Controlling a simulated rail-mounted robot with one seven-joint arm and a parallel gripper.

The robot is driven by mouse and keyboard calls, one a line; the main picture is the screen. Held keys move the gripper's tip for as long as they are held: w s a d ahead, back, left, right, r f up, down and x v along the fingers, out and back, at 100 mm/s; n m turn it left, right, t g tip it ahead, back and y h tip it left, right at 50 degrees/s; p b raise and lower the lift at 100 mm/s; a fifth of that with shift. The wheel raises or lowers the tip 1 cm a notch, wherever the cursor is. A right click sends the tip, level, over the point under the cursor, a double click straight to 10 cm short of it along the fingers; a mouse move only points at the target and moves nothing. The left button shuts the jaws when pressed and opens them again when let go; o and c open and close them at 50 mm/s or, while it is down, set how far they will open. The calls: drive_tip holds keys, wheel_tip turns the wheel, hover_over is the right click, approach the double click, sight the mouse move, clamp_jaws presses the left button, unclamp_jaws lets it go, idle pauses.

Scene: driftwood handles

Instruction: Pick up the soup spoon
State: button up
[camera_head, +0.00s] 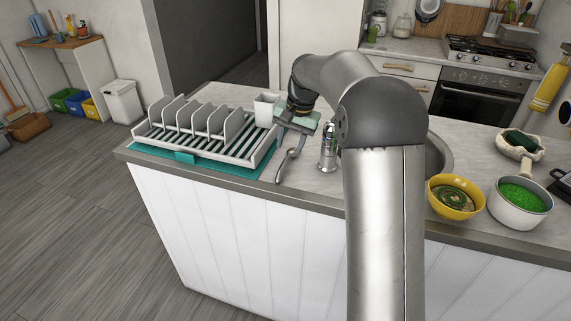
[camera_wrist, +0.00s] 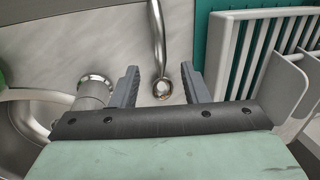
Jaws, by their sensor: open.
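The soup spoon (camera_head: 279,174) is a grey metal piece lying on the counter between the dish rack and the tap. In the wrist view its shaft (camera_wrist: 157,38) runs down from the top edge to a small rounded end (camera_wrist: 162,88). My gripper (camera_head: 292,138) is above the counter over the spoon's far part, pointing down. In the wrist view my gripper (camera_wrist: 158,86) is open, with a finger on either side of the rounded end and a gap to each. Its height above the spoon is hard to judge. The spoon's top end is cut off in the wrist view.
The white dish rack (camera_head: 245,153) on a teal mat (camera_head: 208,168) stands close on the left, with a white cup (camera_head: 265,110). The metal tap (camera_head: 328,160) stands close on the right. A yellow bowl (camera_head: 437,203) and white pot (camera_head: 499,209) stand farther right.

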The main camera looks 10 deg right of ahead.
sight(286, 160)
drive_tip(key=shift+w+a+f+p, duration=0.15)
drive_tip(key=shift+w+f+p, duration=0.05)
drive_tip(key=shift+f, duration=0.9)
drive_tip(key=shift+w+a+f+p, duration=0.15)
drive_tip(key=shift+f+p, duration=0.05)
drive_tip(key=shift+f, duration=0.9)
drive_tip(key=shift+w+a+f+p, duration=0.15)
drive_tip(key=shift+w+f+p, duration=0.05)
drive_tip(key=shift+f, duration=0.9)
clamp_jaws()
